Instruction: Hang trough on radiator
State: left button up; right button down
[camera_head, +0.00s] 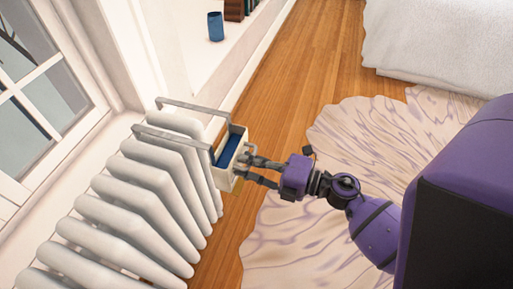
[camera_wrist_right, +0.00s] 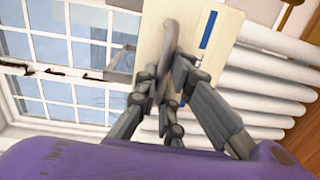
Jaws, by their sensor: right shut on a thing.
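The trough (camera_head: 218,165) is a small cream box with a blue inside and two long grey hooks (camera_head: 180,105). In the head view it is at the right end of the white radiator (camera_head: 150,200), and its hooks reach left over the radiator's top. I cannot tell whether the hooks rest on the radiator. My right gripper (camera_head: 248,170) is shut on the trough's near side. In the right wrist view the trough (camera_wrist_right: 222,25) is beyond the fingers (camera_wrist_right: 172,85), with the radiator (camera_wrist_right: 265,85) behind it. My left gripper is not in view.
A window (camera_head: 40,80) is at the left, behind the radiator. A blue cup (camera_head: 215,27) stands on a white ledge at the top. A pale rug (camera_head: 340,150) lies on the wood floor (camera_head: 300,75). A white bed (camera_head: 430,45) is at the top right.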

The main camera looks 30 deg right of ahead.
aim_at(223, 167)
jog(key=shift+p+x, duration=0.7)
jog(key=shift+x, duration=2.45)
jog(key=shift+w+a+f, duration=0.2)
jog(key=shift+w+a, duration=0.6)
jog(key=shift+a, duration=0.1)
jog(key=shift+w+a+f, duration=0.1)
notch_tip(223, 167, down, 4)
jog(key=b, duration=0.2)
jog(key=shift+b, duration=0.4)
jog(key=shift+f+b, duration=0.7)
jog(key=shift+f, duration=0.05)
